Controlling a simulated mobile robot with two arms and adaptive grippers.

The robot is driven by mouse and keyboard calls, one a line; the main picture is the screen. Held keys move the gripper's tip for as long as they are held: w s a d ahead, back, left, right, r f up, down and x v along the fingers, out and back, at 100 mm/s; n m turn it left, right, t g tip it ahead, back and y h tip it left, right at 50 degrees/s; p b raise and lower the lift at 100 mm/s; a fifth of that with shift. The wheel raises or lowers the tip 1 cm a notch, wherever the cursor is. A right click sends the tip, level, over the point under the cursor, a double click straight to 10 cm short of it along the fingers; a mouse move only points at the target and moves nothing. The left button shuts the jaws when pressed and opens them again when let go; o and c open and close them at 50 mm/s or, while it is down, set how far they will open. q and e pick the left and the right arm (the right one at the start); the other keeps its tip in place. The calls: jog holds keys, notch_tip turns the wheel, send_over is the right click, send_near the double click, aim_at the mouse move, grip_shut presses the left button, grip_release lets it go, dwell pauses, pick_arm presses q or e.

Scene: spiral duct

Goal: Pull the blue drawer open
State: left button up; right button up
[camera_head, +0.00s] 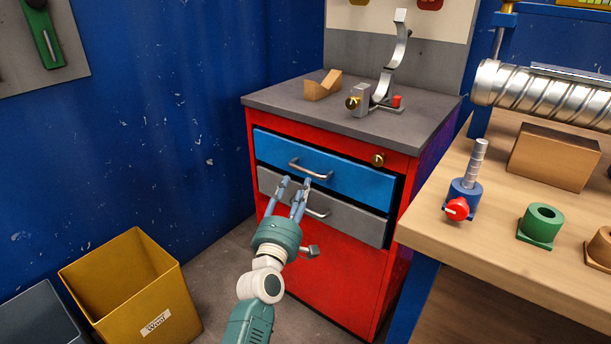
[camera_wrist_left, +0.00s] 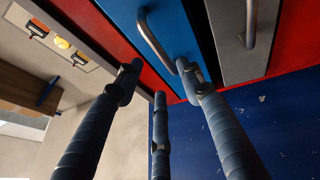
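The blue drawer (camera_head: 352,176) is the upper drawer of a red cabinet. Dark gaps show around its front; I cannot tell whether it stands slightly out. Its curved metal handle (camera_head: 310,170) also shows in the left wrist view (camera_wrist_left: 151,41), where the blue drawer front (camera_wrist_left: 183,22) is close. My left gripper (camera_head: 295,184) has three fingers, spread apart and empty in the left wrist view (camera_wrist_left: 158,76). Its fingertips are just below the blue drawer's handle, which is not between them. I cannot tell whether a fingertip touches the drawer front. My right gripper is out of view.
A grey drawer (camera_head: 352,220) with its own handle (camera_head: 318,212) lies directly below, near the fingers. The red cabinet (camera_head: 340,275) has a grey top carrying a metal fixture (camera_head: 378,100). A wooden workbench (camera_head: 490,222) stands at right, a yellow bin (camera_head: 100,290) at lower left.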

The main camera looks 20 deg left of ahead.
aim_at(303, 171)
pick_arm(q)
jog(key=w, duration=0.4)
jog(key=w+r+b, duration=0.1)
jog(key=w, duration=0.2)
jog(key=shift+a, duration=0.15)
grip_shut()
